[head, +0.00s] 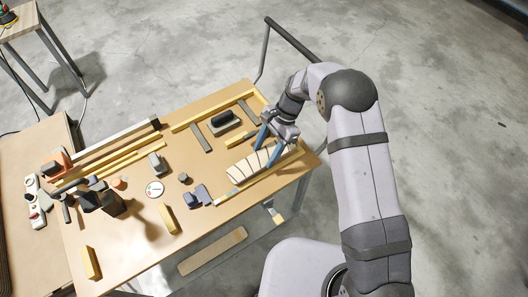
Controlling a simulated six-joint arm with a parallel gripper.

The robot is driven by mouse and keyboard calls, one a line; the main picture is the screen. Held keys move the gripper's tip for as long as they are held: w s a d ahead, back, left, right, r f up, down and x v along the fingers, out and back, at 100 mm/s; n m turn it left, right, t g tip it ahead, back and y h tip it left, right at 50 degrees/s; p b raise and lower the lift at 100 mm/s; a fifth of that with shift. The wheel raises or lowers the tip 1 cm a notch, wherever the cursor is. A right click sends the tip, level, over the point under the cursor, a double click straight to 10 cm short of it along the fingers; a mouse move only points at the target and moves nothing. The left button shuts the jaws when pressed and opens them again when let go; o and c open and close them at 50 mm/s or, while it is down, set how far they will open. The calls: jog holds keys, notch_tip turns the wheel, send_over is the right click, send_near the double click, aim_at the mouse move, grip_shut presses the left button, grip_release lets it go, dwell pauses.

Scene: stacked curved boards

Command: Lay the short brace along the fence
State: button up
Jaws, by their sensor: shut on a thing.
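A short yellow strip (236,140) lies just left of the fingers. I cannot tell whether it is the short brace. Another long strip (208,112) lies along the far edge. I cannot tell which is the fence.
The wooden table (140,235) holds a dark block (224,122), a grey bar (201,138), a round white dial (154,189), a blue-grey tool (197,196) and yellow blocks (168,219). Clamps and dark tools crowd the left end. The front left is mostly bare.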

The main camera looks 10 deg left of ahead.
jog(key=shift+p+v, duration=0.8)
jog(key=shift+v, duration=0.6)
jog(key=o, duration=0.9)
jog(key=shift+w, duration=0.1)
jog(key=b+v, duration=0.1)
jog(key=v, duration=0.6)
jog(key=shift+r, duration=0.15)
